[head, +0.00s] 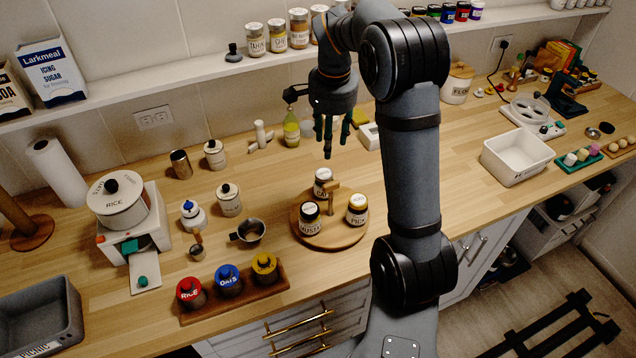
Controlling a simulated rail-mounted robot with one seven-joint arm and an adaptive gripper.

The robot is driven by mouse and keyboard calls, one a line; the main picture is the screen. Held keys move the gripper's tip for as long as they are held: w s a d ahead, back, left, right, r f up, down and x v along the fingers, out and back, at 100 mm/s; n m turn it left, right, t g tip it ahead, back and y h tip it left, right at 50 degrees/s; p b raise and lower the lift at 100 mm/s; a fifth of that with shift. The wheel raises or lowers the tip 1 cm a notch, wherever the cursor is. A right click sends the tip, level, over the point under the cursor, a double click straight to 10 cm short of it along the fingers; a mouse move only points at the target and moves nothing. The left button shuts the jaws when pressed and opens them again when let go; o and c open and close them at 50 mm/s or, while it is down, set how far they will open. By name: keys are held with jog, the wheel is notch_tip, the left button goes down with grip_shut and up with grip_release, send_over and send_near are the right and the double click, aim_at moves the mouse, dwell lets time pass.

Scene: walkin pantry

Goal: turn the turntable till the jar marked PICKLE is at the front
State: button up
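The round wooden turntable (336,237) stands on the counter near its front edge, left of my arm. It carries three jars and an upright wooden peg handle (331,199). The front-left jar (309,219) has a black lid and a label that seems to read MUSTA. The right jar (357,210) has yellowish contents; its label is too small to read surely. The back jar (323,183) is pale, with a label I read only in part. I cannot tell which is marked PICKLE. My gripper (333,137) hangs fingers down, open and empty, above and behind the turntable, touching nothing.
A saucepan (250,232) stands close left of the turntable, and a rack of RICE, OATS and another canister (228,281) stands front left. A green bottle (291,130) stands behind my gripper. A white tub (515,158) sits right of my arm. Counter left of the bottle is partly clear.

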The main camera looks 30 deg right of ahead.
aim_at(332, 184)
jog(key=s+f+m, duration=0.1)
jog(key=f, duration=0.2)
jog(key=s+f+m+g+p, duration=0.1)
jog(key=f+m, duration=0.1)
jog(key=f, duration=0.2)
jog(key=s+a+f+m, duration=0.1)
jog(key=f, duration=0.2)
jog(key=shift+s+f+m+y, duration=0.3)
jog(key=shift+s+f, duration=0.05)
jog(key=shift+f, duration=0.05)
jog(key=shift+c, duration=0.7)
jog(key=c, duration=0.8)
grip_shut()
